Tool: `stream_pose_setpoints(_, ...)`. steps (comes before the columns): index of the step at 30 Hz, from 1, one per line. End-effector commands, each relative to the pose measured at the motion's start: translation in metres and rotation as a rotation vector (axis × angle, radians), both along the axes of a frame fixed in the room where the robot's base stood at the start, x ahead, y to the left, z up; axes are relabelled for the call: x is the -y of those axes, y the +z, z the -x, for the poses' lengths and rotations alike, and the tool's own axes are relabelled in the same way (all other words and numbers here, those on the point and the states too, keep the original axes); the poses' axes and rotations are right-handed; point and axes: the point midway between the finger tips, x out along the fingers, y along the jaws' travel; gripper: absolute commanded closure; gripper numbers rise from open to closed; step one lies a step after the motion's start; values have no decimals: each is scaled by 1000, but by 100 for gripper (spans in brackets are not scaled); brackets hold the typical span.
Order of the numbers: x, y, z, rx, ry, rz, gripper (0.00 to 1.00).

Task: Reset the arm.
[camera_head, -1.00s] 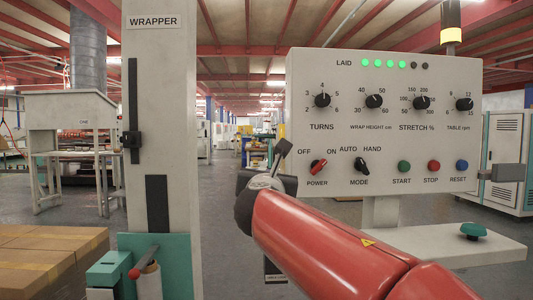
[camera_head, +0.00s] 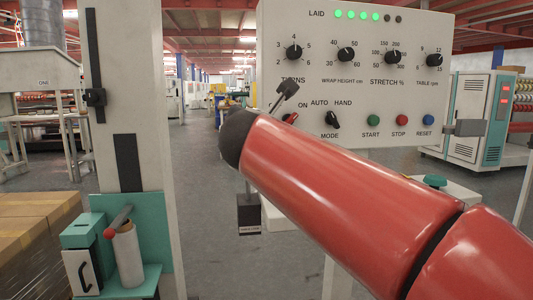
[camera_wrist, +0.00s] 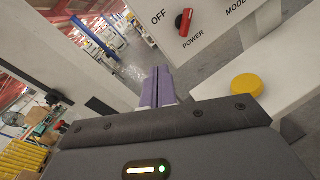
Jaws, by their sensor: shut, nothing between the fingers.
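My gripper shows in the wrist view (camera_wrist: 157,72) as two pale purple fingers pressed together with nothing between them. Its fingertips are apart from the white control panel (camera_wrist: 222,30), near the red POWER knob (camera_wrist: 184,21). In the head view my red arm reaches in from the lower right and covers part of the panel (camera_head: 350,90). It hides the OFF label and part of the POWER knob (camera_head: 291,119).
The wrapper column (camera_head: 128,60) stands at left with a teal carriage (camera_head: 150,220) and a film roll (camera_head: 127,255). Cartons (camera_head: 35,225) sit at lower left. A teal knob (camera_head: 435,181) sits on a shelf below the panel. Grey floor is open between column and panel.

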Motion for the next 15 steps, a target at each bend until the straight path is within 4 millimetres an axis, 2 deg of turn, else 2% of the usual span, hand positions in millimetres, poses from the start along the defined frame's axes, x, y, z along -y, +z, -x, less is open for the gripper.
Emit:
stream_pose_setpoints(1,31,-17,7,-58,-57,-128,100)
stream_pose_setpoints(4,88,-63,29,-184,-200,-449,100)
stream_pose_setpoints(6,123,-99,51,-258,-318,-684,100)
stream_pose_setpoints(8,149,-130,74,-309,-430,-889,100)
stream_pose_setpoints(9,165,-151,90,-337,-512,-1025,100)
stream_pose_setpoints(12,195,-205,136,-382,-733,-1371,100)
stream_pose_setpoints(15,212,-256,184,-391,-969,-1701,100)
